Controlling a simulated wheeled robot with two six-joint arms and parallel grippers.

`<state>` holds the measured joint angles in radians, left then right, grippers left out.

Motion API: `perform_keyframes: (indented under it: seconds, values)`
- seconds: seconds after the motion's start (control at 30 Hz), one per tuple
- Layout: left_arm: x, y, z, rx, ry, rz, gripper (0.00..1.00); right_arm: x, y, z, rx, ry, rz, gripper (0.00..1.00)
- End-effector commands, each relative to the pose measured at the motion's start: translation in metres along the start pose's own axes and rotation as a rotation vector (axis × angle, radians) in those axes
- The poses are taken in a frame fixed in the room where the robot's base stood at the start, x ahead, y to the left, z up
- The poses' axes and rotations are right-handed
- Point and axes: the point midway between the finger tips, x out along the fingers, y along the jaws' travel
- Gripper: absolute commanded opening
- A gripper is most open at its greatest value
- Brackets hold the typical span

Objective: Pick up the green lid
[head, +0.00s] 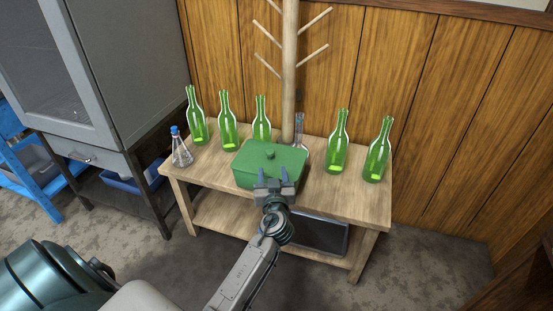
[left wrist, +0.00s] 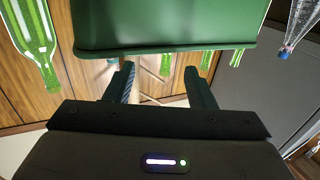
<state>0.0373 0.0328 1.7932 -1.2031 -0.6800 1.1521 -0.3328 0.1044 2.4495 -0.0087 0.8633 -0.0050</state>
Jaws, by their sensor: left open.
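The green lid (head: 272,155), with a small knob on top, sits on a green box (head: 245,180) at the middle of a wooden table. My left gripper (head: 274,172) is open, with its two fingers at the near side of the box, overlapping its front in the head view. Whether they touch it I cannot tell. In the left wrist view the open fingers (left wrist: 163,80) have nothing between them. A large green surface of the box or lid (left wrist: 165,22) fills the top of that view. My right gripper is not in view.
Several green bottles (head: 338,143) stand on the table (head: 340,200) around the box. A blue-capped flask (head: 181,148) is at the left, and another glass vessel (head: 299,130) is behind the box. A wooden post with pegs (head: 289,65) rises behind. A grey cabinet (head: 75,75) stands left.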

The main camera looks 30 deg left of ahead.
Motion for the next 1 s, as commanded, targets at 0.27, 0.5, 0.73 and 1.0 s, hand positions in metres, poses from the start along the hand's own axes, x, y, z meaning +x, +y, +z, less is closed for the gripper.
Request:
perform_keyframes:
  seconds: [0.27, 0.5, 0.73, 1.0]
  values:
    - [0.042, 0.0, -0.001, 0.002, 0.002, 0.0, 0.5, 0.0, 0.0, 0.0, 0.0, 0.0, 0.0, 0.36]
    - [0.06, 0.0, 0.0, 0.002, 0.001, 0.0, 0.5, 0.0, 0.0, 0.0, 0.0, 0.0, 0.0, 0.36]
    - [0.096, 0.0, 0.0, 0.003, 0.001, -0.001, 0.5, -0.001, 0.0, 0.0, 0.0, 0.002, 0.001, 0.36]
    - [0.105, 0.0, 0.0, 0.001, 0.0, 0.0, 0.5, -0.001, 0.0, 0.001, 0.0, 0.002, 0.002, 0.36]
